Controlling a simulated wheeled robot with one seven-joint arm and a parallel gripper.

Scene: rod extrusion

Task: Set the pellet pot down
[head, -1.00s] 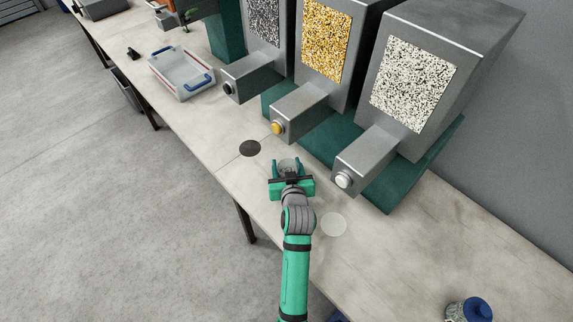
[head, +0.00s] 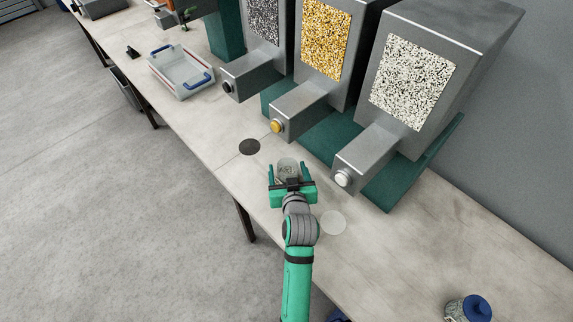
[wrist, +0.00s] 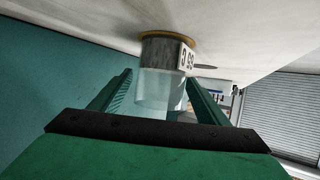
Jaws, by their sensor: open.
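The pellet pot (head: 287,167), a small clear cup, stands on the bench in front of the middle dispenser. In the wrist view the pot (wrist: 163,85) shows a pale band with dark digits, and its base is on a yellow disc (wrist: 150,34) on the bench top. My gripper (head: 290,173) is open, with one green finger on each side of the pot.
A dark disc (head: 250,147) and a white disc (head: 333,222) lie on the bench either side. Three dispensers with nozzles stand behind, the yellow nozzle (head: 277,126) nearest the pot. A clear tray (head: 180,73) is far left; a blue-lidded jar (head: 468,309) is front right.

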